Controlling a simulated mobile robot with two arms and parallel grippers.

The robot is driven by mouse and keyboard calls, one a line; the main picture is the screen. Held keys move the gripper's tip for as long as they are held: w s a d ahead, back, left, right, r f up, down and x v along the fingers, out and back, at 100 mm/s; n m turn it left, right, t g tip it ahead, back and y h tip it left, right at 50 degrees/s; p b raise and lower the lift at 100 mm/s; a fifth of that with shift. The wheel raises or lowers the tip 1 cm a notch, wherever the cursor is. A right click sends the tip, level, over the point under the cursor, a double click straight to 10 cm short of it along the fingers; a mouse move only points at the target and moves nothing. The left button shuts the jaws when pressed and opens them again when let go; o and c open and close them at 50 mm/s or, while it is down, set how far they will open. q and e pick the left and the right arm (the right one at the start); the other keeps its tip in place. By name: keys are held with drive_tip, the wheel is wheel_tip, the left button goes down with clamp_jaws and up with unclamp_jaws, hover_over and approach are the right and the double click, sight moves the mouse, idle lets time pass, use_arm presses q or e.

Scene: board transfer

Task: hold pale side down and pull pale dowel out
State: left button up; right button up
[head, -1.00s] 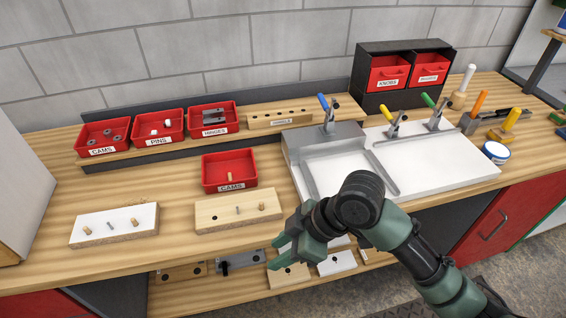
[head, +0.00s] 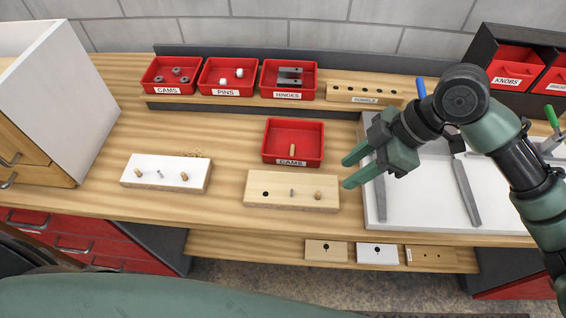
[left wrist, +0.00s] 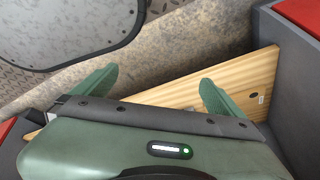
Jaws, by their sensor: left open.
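The pale side (head: 277,204), a light wood board, lies flat on the bench. It has a dark hole at its left, a metal pin in the middle and a pale dowel (head: 318,195) standing at its right. My right gripper (head: 348,171) is open and empty, above and to the right of the board, apart from it, fingers pointing left. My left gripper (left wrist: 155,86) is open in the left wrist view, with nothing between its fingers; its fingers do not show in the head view.
A white-topped board (head: 150,182) with dowels and a pin lies to the left. A red cams tray (head: 272,157) holding a dowel stands behind the pale side. More red trays and a dowel rack (head: 340,88) line the back. A white cabinet (head: 75,95) stands at far left.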

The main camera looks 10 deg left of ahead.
use_arm(q)
drive_tip(key=w+d+r+m+t+h, duration=0.4)
drive_tip(key=w+d+r+m, duration=0.2)
drive_tip(key=w+d+r, duration=0.4)
drive_tip(key=d+r+m+h, duration=0.6)
drive_tip(key=d+r+h, duration=0.1)
drive_tip(key=d+r, duration=0.2)
drive_tip(key=s+d+r+m+g+h, duration=0.3)
drive_tip(key=s+d+r+m+g, duration=0.2)
drive_tip(key=s+r+m+g, duration=0.15)
drive_tip(key=s+d+r+m+g+h, duration=0.2)
drive_tip(key=s+d+r+m+g, duration=0.2)
drive_tip(key=s+r+m+g, duration=0.3)
wheel_tip(320, 180, up, 21)
drive_tip(key=m+t+y, duration=0.5)
drive_tip(key=m+y, duration=1.2)
drive_tip(key=m, duration=0.4)
hover_over(278, 187)
drive_tip(key=shift+s, duration=0.25)
drive_tip(key=shift+w+f, duration=0.2)
wheel_tip(278, 187, down, 7)
drive_tip(key=shift+f, duration=0.15)
